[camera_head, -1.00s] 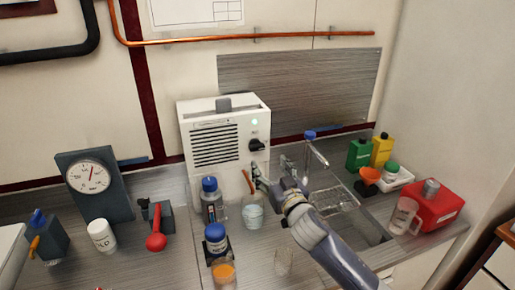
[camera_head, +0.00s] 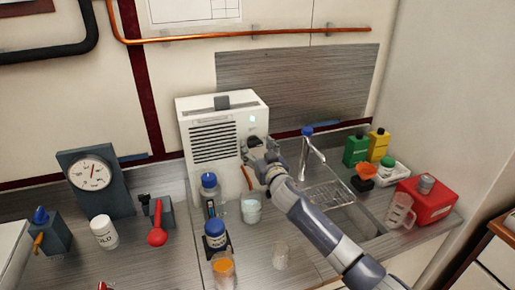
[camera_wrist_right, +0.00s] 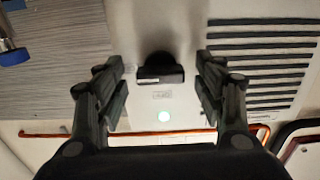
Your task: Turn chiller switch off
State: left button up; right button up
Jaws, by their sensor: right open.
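The chiller (camera_head: 216,140) is a white box with a slatted vent and a lit pale green light (camera_head: 252,119), at the back of the counter. Its black switch (camera_wrist_right: 160,68) shows in the right wrist view between my open fingers, with the lit light (camera_wrist_right: 164,116) below it in that picture. My right gripper (camera_head: 257,148) is at the chiller's front right side and largely hides the switch in the head view. In the right wrist view the gripper (camera_wrist_right: 160,82) has a finger on each side of the switch, with visible gaps. My left gripper is out of view.
A red canister (camera_head: 427,200) stands farther right. A dial gauge (camera_head: 90,174) stands at left.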

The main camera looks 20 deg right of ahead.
jog(key=shift+s, duration=0.1)
jog(key=c, duration=1.1)
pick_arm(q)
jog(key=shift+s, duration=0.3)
pick_arm(e)
jog(key=shift+o, duration=0.2)
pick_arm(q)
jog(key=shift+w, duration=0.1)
